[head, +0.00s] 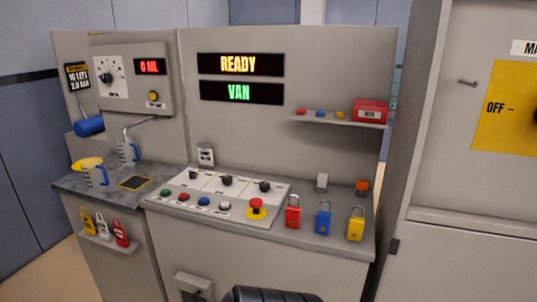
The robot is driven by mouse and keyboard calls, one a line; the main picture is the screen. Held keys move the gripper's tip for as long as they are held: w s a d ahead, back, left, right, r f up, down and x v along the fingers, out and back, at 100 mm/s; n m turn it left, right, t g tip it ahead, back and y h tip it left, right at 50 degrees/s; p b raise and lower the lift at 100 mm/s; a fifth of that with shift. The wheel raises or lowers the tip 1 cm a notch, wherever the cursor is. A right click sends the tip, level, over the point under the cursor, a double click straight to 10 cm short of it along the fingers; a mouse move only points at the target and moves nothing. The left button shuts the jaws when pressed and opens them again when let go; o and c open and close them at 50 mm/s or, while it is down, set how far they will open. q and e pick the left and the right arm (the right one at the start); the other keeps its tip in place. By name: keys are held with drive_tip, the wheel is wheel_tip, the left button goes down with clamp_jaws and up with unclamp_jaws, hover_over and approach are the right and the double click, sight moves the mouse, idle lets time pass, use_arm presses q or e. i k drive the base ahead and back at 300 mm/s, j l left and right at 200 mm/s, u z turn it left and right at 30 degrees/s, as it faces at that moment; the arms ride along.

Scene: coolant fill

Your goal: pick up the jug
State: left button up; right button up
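One clear jug with a blue handle (97,176) stands on the dark counter at the left, near its front edge. A yellow funnel-like piece (86,163) shows at its top; I cannot tell if it rests on the jug or lies behind it. A second similar jug (127,151) stands farther back, below the spout of the wall dispenser. Neither of my grippers can be made out. A dark rounded part at the bottom middle edge seems to be mine.
The dark counter (70,184) also holds a flat dark pad (134,183). A metal spout (139,123) overhangs the rear jug. A blue cylinder (89,126) is at the left. A button panel (217,190), several padlocks and a shelf (340,120) are to the right.

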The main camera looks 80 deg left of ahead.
sight(96, 177)
drive_tip(key=u, duration=3.95)
